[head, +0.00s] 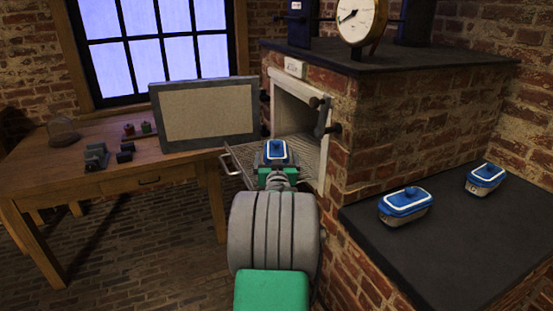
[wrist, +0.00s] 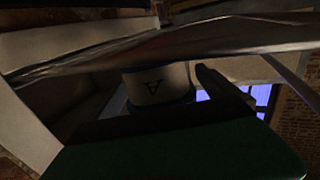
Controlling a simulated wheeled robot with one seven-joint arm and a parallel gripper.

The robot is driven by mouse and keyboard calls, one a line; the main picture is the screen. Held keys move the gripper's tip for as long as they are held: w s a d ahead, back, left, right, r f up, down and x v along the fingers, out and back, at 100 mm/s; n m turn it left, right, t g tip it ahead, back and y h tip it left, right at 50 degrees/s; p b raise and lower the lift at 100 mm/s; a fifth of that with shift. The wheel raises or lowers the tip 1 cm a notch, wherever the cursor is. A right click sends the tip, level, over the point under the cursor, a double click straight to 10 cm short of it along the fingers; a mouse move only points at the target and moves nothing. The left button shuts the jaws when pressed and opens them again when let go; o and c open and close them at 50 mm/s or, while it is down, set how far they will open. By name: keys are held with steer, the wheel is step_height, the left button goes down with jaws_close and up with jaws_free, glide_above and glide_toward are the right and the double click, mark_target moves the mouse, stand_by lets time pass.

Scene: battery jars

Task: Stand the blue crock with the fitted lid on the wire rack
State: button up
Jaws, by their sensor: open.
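A crock with a blue lid (head: 276,149) is at the mouth of the open oven, upright on or just over the pulled-out wire rack (head: 238,160). Its lid looks seated. My gripper (head: 275,168) is open right behind the crock, and my arm hides the crock's lower part. That view is dark, so any finger contact is unclear. Two more blue-lidded crocks, one nearer (head: 405,204) and one farther (head: 486,178), stand on the right counter.
The oven's door (head: 205,112) stands open to the left. A brick oven wall (head: 365,145) rises on the right. The dark counter (head: 460,240) has free room. A wooden table (head: 130,175) on the left carries small items. A gauge (head: 360,20) stands on top of the oven.

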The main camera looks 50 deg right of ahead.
steer(key=shift+r, duration=0.1)
steer(key=shift+a+r, duration=0.1)
steer(key=v, duration=1.2)
stand_by(0.6)
